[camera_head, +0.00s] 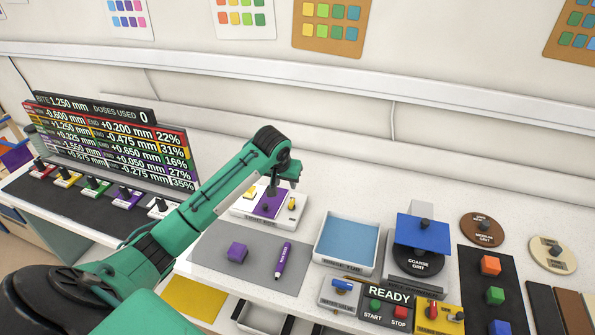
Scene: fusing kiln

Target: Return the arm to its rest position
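My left arm is green with dark joints and reaches in from the lower left across the bench. My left gripper (274,186) points down over a white stand (240,208) with a purple plate (268,208). Its fingertips are small and dark, close above or at the plate, and I cannot tell whether they touch it or are open or shut. My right gripper is not in view.
A purple cube (237,251) and a purple pen (283,260) lie on the grey mat (212,245). A blue-bottomed tray (346,246), a coarse-grit disc under a blue plate (423,236) and a READY panel (389,297) stand right. The display board (105,135) stands left.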

